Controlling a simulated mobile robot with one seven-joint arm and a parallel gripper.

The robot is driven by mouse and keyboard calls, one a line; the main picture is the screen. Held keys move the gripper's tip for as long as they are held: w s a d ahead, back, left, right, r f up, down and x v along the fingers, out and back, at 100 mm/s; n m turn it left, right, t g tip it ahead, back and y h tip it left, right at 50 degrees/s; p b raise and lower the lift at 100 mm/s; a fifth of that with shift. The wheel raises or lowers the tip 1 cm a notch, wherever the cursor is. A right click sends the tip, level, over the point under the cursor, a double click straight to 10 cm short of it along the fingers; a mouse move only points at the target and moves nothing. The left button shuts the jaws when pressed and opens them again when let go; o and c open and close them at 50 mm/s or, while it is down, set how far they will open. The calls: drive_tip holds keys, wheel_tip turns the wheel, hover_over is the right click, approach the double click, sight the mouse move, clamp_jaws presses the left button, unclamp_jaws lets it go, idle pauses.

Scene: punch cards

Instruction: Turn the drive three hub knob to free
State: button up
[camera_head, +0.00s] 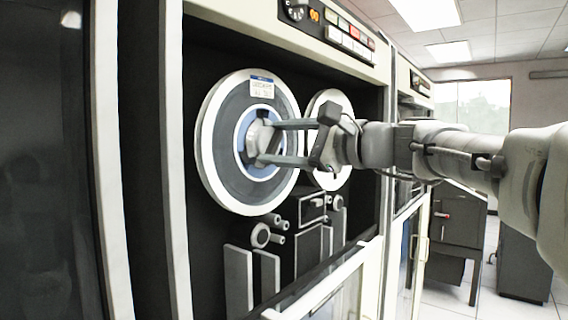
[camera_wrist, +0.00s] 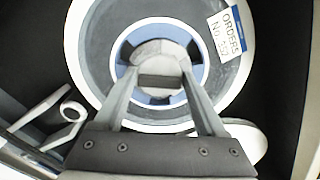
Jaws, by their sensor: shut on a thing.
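The tape drive (camera_head: 172,150) stands open in front of me, with a large tape reel (camera_head: 216,150) on its upper left and a white label on the reel. The hub knob (camera_head: 254,133) is grey and sits at the reel's centre, inside a blue ring. My gripper (camera_head: 262,143) reaches in from the right and its two fingers are shut on the knob. In the wrist view the fingers close on both sides of the hub knob (camera_wrist: 152,52), with a dark bar across it.
A second reel (camera_head: 337,101) sits right of the first, partly behind my gripper. Guide rollers (camera_head: 261,236) and grey columns are below. A panel of coloured buttons (camera_head: 345,36) is above. The glass door's edge (camera_head: 330,282) is below the reels. Dark cabinets (camera_head: 523,263) stand at right.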

drive_tip(key=n+b, duration=0.3)
drive_tip(key=shift+f+n, duration=0.3)
drive_tip(key=shift+f, duration=0.05)
drive_tip(key=shift+r+n+b, duration=0.1)
drive_tip(key=shift+n+b, duration=1.5)
drive_tip(key=shift+n, duration=0.1)
drive_tip(key=shift+r, duration=0.1)
drive_tip(key=o, duration=1.3)
drive_tip(key=shift+s+d, duration=0.1)
drive_tip(key=v, duration=1.7)
drive_tip(key=shift+s+d+p, duration=0.1)
drive_tip(key=shift+p, duration=0.2)
